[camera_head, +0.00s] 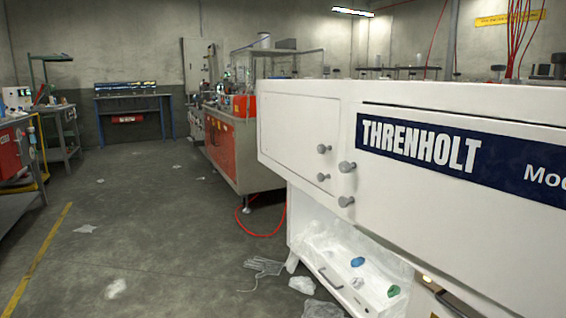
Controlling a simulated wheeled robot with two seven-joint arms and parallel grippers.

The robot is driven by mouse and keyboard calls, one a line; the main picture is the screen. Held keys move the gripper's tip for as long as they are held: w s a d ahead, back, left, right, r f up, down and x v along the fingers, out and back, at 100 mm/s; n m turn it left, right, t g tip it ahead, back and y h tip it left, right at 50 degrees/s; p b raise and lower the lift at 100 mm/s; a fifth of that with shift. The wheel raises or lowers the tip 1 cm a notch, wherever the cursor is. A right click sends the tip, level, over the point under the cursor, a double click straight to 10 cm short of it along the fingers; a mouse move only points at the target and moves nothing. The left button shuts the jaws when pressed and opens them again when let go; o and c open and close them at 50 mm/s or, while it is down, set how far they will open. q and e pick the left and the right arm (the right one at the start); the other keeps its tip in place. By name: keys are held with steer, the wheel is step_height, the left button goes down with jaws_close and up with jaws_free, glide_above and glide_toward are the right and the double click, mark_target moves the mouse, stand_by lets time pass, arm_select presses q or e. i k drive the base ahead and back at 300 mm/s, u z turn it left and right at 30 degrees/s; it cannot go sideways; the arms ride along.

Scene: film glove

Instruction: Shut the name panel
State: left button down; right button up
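The name panel (440,205) is the white front panel with the dark blue THRENHOLT label (420,146) on the large white machine at right. Two grey knobs (346,167) sit at its left side, one above the other. A dark line runs along its top edge, below the machine's top. I cannot tell from this angle whether the panel is flush or slightly open. Its right part is cut off by the picture edge. Neither of my grippers is in view.
A smaller white door (298,140) with two knobs is left of the name panel. Below is an open bay with a clear plastic bag (335,245) and blue and green items. A glove (265,266) and scraps lie on the floor. Floor (160,230) at left is mostly clear.

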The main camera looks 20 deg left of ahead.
mark_target(482, 202)
steer(key=u, duration=0.2)
steer(key=i, duration=1)
steer(key=z, duration=0.4)
